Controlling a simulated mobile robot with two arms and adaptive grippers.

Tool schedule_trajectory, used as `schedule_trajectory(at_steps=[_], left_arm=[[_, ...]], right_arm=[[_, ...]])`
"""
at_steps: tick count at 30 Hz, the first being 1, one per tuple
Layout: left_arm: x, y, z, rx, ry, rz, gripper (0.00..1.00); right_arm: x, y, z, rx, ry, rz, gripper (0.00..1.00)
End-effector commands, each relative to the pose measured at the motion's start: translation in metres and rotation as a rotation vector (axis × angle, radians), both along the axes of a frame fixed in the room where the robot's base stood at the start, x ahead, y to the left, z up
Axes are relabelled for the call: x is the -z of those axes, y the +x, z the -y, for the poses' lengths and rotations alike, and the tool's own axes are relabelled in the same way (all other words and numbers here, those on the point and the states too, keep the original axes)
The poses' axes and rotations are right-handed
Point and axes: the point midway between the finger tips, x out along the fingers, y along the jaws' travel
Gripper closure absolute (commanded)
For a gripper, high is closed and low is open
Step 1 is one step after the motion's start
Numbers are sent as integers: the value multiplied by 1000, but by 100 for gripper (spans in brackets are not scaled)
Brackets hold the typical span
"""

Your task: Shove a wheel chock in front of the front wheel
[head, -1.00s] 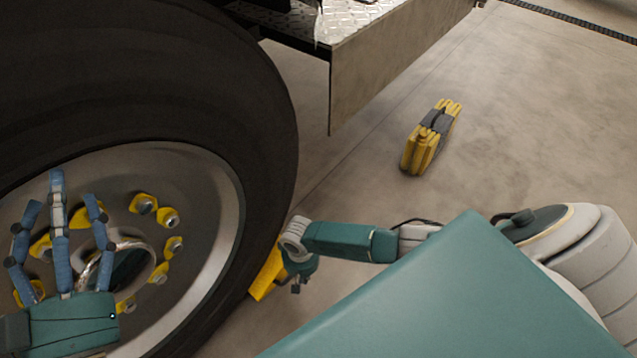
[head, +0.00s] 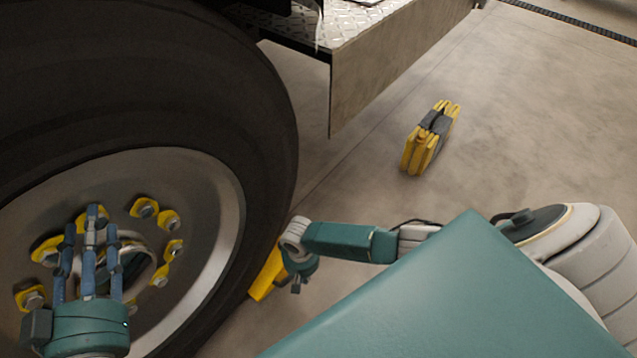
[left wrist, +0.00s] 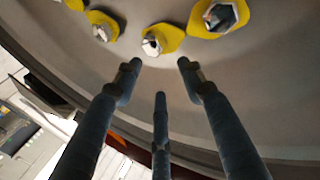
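The large black wheel (head: 268,110) fills the left of the head view, with a grey rim and yellow-tagged nuts. A yellow piece that looks like a wheel chock (head: 268,274) lies on the floor beside the tyre, partly hidden by my right arm's end. My right gripper (head: 299,268) is at that chock; its fingers are not clearly visible, nor whether it touches. My left gripper (head: 91,225) is in front of the wheel hub, its blue fingers straight, apart and empty. The left wrist view shows these fingers (left wrist: 158,75) pointing towards the rim and nuts.
A yellow and grey block (head: 430,140), perhaps folded chocks, stands on the open floor right of the wheel. A metal step with a side panel (head: 385,65) overhangs behind the tyre. The concrete floor (head: 540,120) at the right is clear.

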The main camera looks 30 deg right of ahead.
Motion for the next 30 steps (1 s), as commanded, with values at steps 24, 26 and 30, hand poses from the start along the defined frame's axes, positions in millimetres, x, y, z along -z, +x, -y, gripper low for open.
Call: schedule_trajectory(at_steps=[24, 26, 30], left_arm=[[46, -8, -8, -13, 50, -208, 60], [49, -9, -9, -14, 54, -223, 60], [57, -11, -10, -17, 62, -258, 60]], right_arm=[[-10, 0, 0, 0, 0, -1, 100], [-10, 0, 0, 0, 0, 0, 100], [-12, 0, 0, 0, 0, 0, 100]])
